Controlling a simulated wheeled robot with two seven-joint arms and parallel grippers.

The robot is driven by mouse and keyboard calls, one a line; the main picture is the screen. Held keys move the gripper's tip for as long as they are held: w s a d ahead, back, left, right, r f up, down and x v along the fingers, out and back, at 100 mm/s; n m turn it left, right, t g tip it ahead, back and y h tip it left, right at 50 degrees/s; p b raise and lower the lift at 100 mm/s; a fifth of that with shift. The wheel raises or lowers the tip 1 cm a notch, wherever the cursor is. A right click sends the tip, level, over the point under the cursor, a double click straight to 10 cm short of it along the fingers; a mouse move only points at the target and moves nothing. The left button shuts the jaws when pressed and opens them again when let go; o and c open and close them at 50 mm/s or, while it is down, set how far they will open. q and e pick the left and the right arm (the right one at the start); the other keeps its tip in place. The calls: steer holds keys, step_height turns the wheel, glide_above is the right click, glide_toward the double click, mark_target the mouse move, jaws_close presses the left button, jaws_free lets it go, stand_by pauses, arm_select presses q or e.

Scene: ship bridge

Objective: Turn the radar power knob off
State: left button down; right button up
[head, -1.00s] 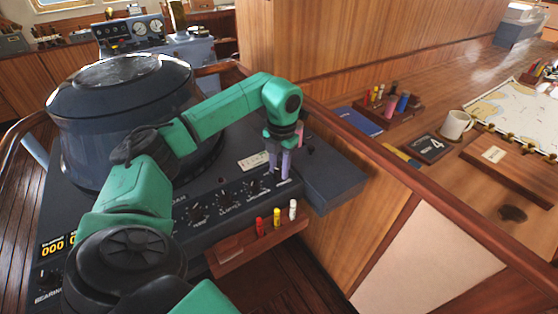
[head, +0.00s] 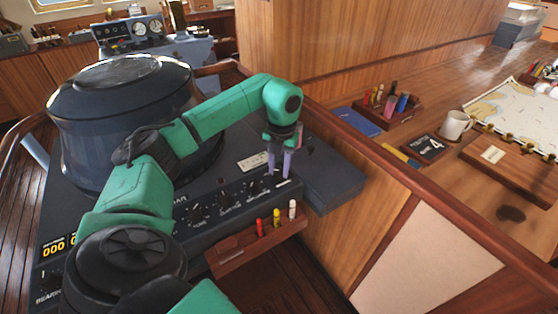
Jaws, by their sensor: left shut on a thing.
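The radar console (head: 320,178) has a dark sloping front panel with a row of black knobs. Three of these knobs, a left one (head: 197,213), a middle one (head: 225,199) and a right one (head: 254,187), show clear of the gripper. My left gripper (head: 279,175) points down at the right end of this row, its purple fingers shut on the radar power knob. The knob is mostly hidden by the fingers, so its pointer and setting cannot be read. My right gripper is not in view.
A large dark radar hood (head: 120,100) stands left behind my arm. A wooden pen tray (head: 232,258) with red, yellow and white pens hangs below the panel. A wooden rail (head: 400,190) separates the console from the chart table with a mug (head: 454,125).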

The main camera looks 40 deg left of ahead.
mark_target(280, 170)
arm_select(q)
steer(key=c, duration=0.7)
jaws_free()
steer(key=shift+w+a+r, duration=0.1)
steer(key=shift+w+r, duration=0.05)
steer(key=shift+r, duration=0.05)
steer(key=shift+o, duration=0.9)
steer(key=shift+f, duration=0.1)
steer(key=r+b, duration=0.1)
steer(key=r, duration=0.4)
steer(key=shift+d+r, duration=0.15)
steer(key=shift+d, duration=0.05)
step_height(280, 170, up, 9)
steer(key=p, duration=0.3)
steer(key=shift+d+r+p, duration=0.15)
steer(key=shift+p, duration=0.2)
